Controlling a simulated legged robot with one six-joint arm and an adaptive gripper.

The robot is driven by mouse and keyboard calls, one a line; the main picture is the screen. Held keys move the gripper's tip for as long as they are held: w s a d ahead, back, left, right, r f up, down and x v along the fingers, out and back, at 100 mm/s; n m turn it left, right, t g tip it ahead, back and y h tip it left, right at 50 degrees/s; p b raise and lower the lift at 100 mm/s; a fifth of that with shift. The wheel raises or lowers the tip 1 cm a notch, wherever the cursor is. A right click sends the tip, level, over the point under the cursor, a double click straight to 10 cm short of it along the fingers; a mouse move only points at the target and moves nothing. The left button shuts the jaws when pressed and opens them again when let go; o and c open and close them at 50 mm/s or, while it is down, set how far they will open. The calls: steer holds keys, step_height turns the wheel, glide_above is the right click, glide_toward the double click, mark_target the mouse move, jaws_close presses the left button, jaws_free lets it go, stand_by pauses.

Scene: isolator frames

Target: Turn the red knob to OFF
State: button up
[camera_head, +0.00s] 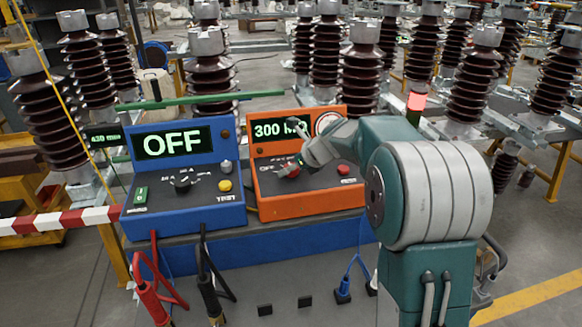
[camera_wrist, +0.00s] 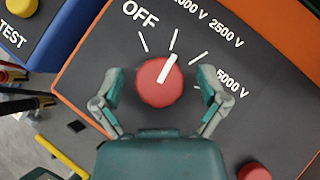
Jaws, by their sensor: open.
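The red knob (camera_wrist: 157,88) sits on the dark sloped panel of the orange tester (camera_head: 311,198). It also shows in the head view (camera_head: 290,172), partly behind my gripper. In the wrist view its white pointer line is tilted up and right, toward the second tick, clockwise of the tick by the OFF label (camera_wrist: 140,13). The orange tester's display (camera_head: 275,130) reads "300 M", with the rest unclear behind my arm. My gripper (camera_wrist: 161,77) is open, one finger on each side of the knob, with small gaps showing between fingers and knob.
A smaller red button (camera_wrist: 254,171) lies at the panel's lower right. A blue tester (camera_head: 190,205) stands left, its display reading OFF, with a yellow button (camera_head: 225,185). Cables (camera_head: 205,285) hang in front. A red-white barrier (camera_head: 60,220) and brown insulators (camera_head: 360,80) surround the bench.

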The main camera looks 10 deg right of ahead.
steer(key=c, duration=1.2)
steer(key=shift+o, duration=0.2)
steer(key=shift+n+y, duration=0.3)
steer(key=shift+n, duration=0.1)
steer(key=n+g+y, duration=0.2)
steer(key=n+g, duration=0.1)
steer(key=n, duration=0.1)
steer(key=shift+f, duration=0.1)
steer(key=n+g, duration=0.3)
steer(key=n, duration=0.2)
steer(key=shift+g+y, duration=0.4)
steer(key=shift+n, duration=0.3)
